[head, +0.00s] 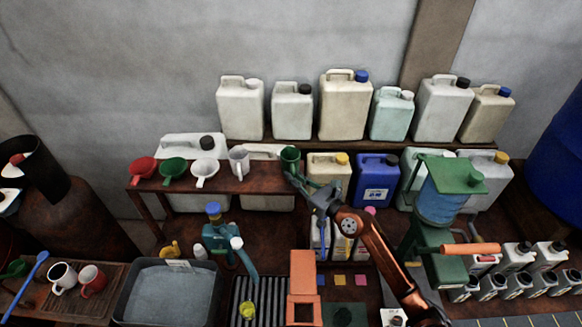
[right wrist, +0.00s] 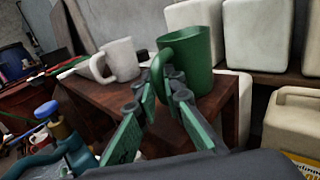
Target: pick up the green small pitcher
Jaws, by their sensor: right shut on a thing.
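The green small pitcher (head: 290,157) stands upright at the right end of the raised wooden shelf, beside a white pitcher (head: 239,161). In the right wrist view the green pitcher (right wrist: 190,52) shows its handle toward my fingers, with the white pitcher (right wrist: 119,59) to its left. My right gripper (head: 303,183) reaches in from the lower right. In the wrist view its fingers (right wrist: 160,88) are shut on the green pitcher's handle. Whether the base touches the shelf is hard to tell. My left gripper is not in view.
Red (head: 143,168), green (head: 174,170) and white (head: 205,171) funnels lie left on the shelf (head: 150,187). Several large canisters stand behind. A blue canister (head: 375,181) is right of my arm. A grey basin (head: 170,293) and a green pump (head: 217,236) stand below.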

